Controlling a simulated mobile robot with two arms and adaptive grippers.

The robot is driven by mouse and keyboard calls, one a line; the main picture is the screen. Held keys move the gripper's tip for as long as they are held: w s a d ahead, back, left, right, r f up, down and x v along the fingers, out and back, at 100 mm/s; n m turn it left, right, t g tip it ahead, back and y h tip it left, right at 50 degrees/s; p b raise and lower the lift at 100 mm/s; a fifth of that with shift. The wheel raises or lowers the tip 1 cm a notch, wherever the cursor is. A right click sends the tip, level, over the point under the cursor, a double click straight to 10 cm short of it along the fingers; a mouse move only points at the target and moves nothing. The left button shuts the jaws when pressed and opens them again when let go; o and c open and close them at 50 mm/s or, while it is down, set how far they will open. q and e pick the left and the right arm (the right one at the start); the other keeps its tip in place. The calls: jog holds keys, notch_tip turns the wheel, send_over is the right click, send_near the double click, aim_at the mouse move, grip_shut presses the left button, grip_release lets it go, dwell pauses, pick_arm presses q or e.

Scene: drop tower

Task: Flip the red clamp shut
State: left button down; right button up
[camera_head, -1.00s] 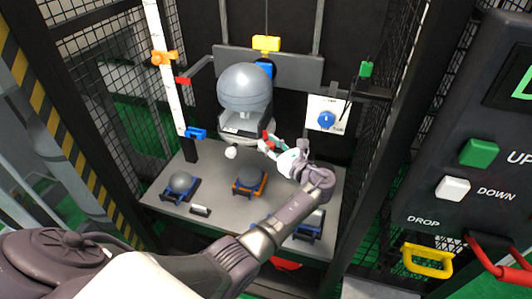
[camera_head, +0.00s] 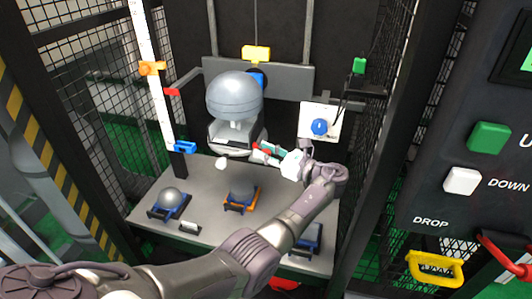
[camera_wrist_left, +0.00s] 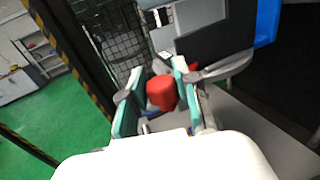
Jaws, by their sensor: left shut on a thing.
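The red clamp (camera_wrist_left: 161,93) shows in the left wrist view as a rounded red piece between the two teal-padded fingers of my left gripper (camera_wrist_left: 155,98). In the head view, a bit of red shows at the tips of my left gripper (camera_head: 266,153), beside the lower right of the grey helmet-like headform (camera_head: 235,95). The gripper is shut on the red clamp. Most of the clamp's body is hidden by the fingers, so I cannot tell its angle. My right gripper is not in view.
A white ruler post (camera_head: 150,75) with orange and blue sliders stands left. A white panel with a blue knob (camera_head: 320,127) is right of the headform. A control panel (camera_head: 470,150) stands at far right.

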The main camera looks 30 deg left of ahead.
aim_at(265, 151)
pick_arm(q)
jog(key=c, duration=0.8)
grip_release()
jog(key=shift+r, duration=0.3)
notch_tip(265, 151, up, 9)
jog(key=shift+r, duration=0.2)
jog(key=shift+f, duration=0.1)
